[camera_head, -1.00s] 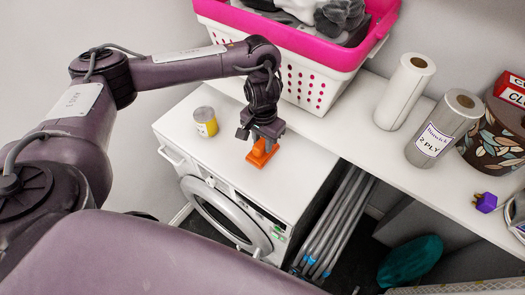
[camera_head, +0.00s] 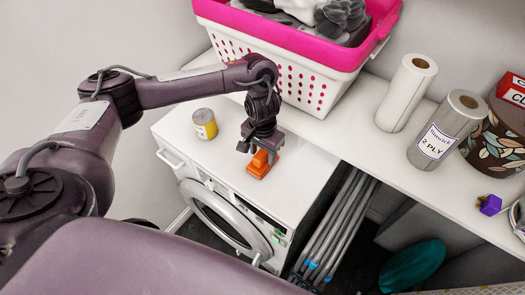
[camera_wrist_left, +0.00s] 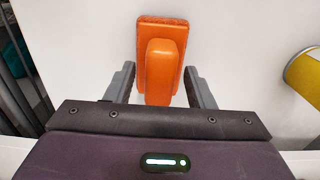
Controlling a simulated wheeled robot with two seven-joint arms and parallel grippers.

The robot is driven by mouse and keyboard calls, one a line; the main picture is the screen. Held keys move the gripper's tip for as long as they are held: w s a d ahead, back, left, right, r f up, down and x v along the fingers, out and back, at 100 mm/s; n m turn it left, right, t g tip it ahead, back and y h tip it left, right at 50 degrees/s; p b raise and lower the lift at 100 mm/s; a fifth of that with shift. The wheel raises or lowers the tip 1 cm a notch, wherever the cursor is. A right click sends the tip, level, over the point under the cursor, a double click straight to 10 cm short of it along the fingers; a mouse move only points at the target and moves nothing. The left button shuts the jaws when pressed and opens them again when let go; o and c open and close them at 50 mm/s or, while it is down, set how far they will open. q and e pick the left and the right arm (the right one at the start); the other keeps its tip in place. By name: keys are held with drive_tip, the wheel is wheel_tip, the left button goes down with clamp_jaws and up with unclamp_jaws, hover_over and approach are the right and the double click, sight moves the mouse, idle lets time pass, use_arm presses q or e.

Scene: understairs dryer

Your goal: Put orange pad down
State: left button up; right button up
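The orange pad (camera_head: 261,167), a flat block with a raised grip, appears to rest on the white top of the washing machine or dryer (camera_head: 305,177), near its front edge. In the left wrist view, the pad (camera_wrist_left: 163,70) is upper centre, with its raised grip toward me. My left gripper (camera_head: 260,149) is directly above it, pointing down. In the wrist view its two fingers (camera_wrist_left: 160,85) stand either side of the grip, with small gaps showing, so it looks open around the grip. The fingers hide part of the pad in the head view. My right gripper is not in view.
A yellow-labelled can (camera_head: 205,124) stands left of the pad. A pink-rimmed white laundry basket (camera_head: 290,65) is behind. Paper rolls (camera_head: 405,92) (camera_head: 447,128) stand on the counter at right. The machine top right of the pad is clear.

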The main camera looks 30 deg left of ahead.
sight(263, 152)
use_arm(q)
wheel_tip(263, 152, up, 12)
drive_tip(key=p, duration=0.3)
drive_tip(key=shift+r+p, duration=0.2)
drive_tip(key=shift+p, duration=0.1)
idle(0.5)
